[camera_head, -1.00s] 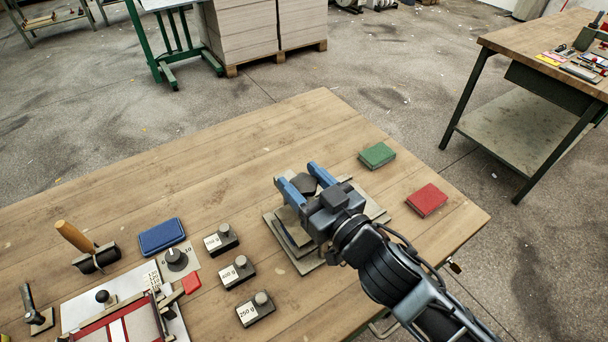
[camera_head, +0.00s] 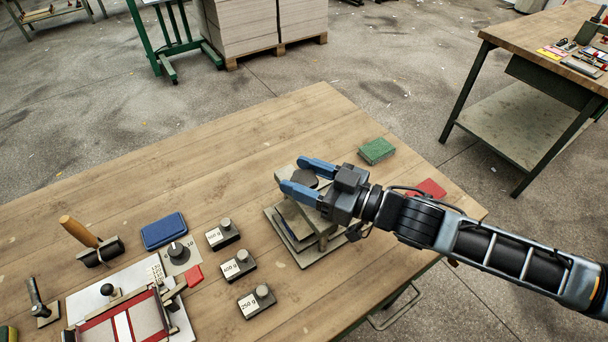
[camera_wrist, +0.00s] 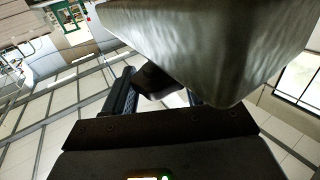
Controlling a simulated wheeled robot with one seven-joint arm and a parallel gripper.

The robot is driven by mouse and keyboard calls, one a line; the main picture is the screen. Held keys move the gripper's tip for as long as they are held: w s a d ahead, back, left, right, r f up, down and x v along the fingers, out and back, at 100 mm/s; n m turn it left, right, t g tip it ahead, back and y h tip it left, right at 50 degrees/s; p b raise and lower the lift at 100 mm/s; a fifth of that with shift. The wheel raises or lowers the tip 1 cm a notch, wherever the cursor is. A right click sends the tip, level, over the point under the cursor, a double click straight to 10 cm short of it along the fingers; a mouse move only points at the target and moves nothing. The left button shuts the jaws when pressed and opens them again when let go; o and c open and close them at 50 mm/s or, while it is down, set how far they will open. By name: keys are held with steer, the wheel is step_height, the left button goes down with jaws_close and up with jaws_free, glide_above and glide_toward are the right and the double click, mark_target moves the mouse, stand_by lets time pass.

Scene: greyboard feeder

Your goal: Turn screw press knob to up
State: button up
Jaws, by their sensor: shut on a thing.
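The screw press (camera_head: 309,256) is a grey metal frame on a base plate, near the right part of the wooden table. Its dark round knob (camera_head: 304,179) is on top. My gripper (camera_head: 297,175) has its two blue fingers on either side of the knob and is shut on it. The arm reaches in from the right, above the table. In the wrist view the dark knob (camera_wrist: 155,82) shows between the two fingers (camera_wrist: 158,90). A large grey part of the press (camera_wrist: 215,45) fills the top of that view. The fingers and hand hide part of the press.
A green pad (camera_head: 376,151) lies behind the press. A red pad (camera_head: 431,188) is partly hidden by my arm. Several labelled weights (camera_head: 238,264), a blue pad (camera_head: 163,231) and a dial (camera_head: 178,254) stand to the left. The table's back-left area is clear.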

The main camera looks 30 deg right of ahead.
steer(key=n+g+y+b, duration=0.1)
steer(key=n+g+y, duration=0.3)
steer(key=y, duration=0.1)
steer(key=shift+f+n+g, duration=0.15)
steer(key=shift+n+g, duration=0.25)
steer(key=n+g+y+b, duration=0.2)
steer(key=g, duration=0.2)
steer(key=n+g+y+b, duration=0.1)
steer(key=n+g, duration=0.2)
steer(key=g, duration=0.1)
steer(key=shift+f+y+b, duration=0.1)
steer(key=shift+y+b, duration=0.3)
steer(key=n+g+b, duration=0.2)
steer(key=n+g, duration=0.1)
steer(key=g, duration=0.1)
steer(key=n+g+h+b, duration=0.1)
steer(key=n+g+b, duration=0.2)
steer(key=g, duration=0.2)
steer(key=shift+n+g, duration=0.3)
steer(key=shift+n+g+h+b, duration=1.9)
steer(key=shift+n+g, duration=0.3)
steer(key=shift+g, duration=0.7)
steer(key=o, duration=0.8)
steer(key=shift+c, duration=0.2)
steer(key=shift+o, duration=1)
steer(key=shift+r, duration=0.2)
steer(key=shift+r, duration=0.1)
